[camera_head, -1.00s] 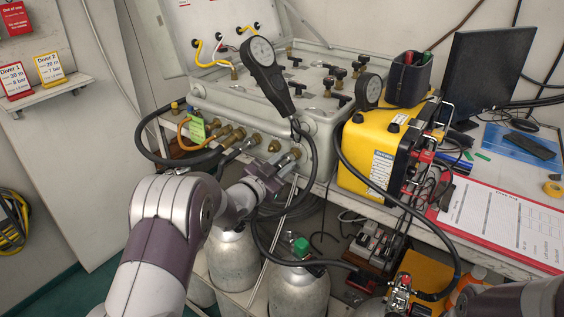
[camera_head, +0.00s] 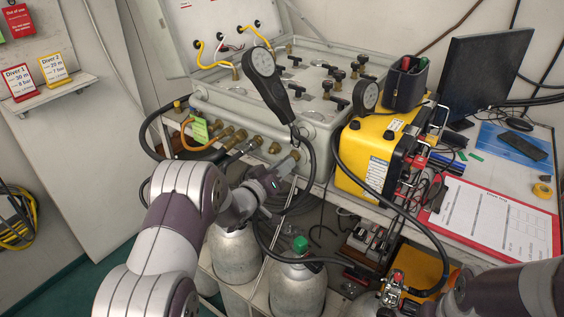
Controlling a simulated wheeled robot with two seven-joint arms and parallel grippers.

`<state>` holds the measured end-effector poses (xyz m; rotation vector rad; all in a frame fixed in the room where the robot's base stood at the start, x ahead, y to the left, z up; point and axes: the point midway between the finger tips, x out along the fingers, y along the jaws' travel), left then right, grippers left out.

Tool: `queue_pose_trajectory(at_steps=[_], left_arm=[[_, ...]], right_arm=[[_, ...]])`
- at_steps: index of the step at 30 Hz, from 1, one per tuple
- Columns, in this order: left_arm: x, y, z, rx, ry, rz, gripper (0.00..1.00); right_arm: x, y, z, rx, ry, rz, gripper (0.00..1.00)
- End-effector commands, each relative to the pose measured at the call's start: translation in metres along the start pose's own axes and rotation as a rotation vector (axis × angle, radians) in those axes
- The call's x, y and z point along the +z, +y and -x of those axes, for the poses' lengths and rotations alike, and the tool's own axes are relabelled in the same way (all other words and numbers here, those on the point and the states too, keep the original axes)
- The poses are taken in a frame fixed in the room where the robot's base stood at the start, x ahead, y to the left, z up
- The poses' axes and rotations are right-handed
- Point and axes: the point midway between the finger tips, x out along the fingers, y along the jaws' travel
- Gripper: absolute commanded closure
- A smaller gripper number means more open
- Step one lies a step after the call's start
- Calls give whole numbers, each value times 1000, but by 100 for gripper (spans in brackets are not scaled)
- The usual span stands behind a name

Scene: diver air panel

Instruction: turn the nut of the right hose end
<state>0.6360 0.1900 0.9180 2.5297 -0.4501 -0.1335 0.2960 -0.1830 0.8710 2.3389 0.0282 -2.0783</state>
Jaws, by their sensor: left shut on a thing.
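The grey air panel case (camera_head: 245,105) has a row of brass ports along its front. My left gripper (camera_head: 277,174) is shut at the right end of this row, on the right hose end, which the fingers mostly hide. A brass port (camera_head: 291,158) shows just beyond the fingertips; I cannot tell whether the hose end touches it. A black hose (camera_head: 298,207) hangs below the gripper.
A black gauge (camera_head: 268,80) on a stem stands above the ports. A yellow box (camera_head: 372,150) stands right of the case, with a black hose looping past it. Grey cylinders (camera_head: 296,288) stand below. A red clipboard (camera_head: 492,222) lies on the bench.

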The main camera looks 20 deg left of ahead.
Motion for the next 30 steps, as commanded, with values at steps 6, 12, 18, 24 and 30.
queue_pose_trajectory(at_steps=[6, 12, 18, 24, 30], left_arm=[[-1, 1, 1, -1, -4, 203, 100], [0, 0, 1, 0, -3, 394, 100], [0, 0, 1, -1, -3, 579, 100], [0, 0, 1, 1, -2, 742, 100], [1, -1, 0, 2, -2, 865, 100]], right_arm=[[-2, 0, 15, 0, 0, 0, 57], [-3, 0, 26, 0, 0, 0, 57], [-4, 0, 36, 0, 0, 0, 57], [-5, 0, 43, 0, 0, 0, 57], [-6, 0, 48, 0, 0, 0, 57]])
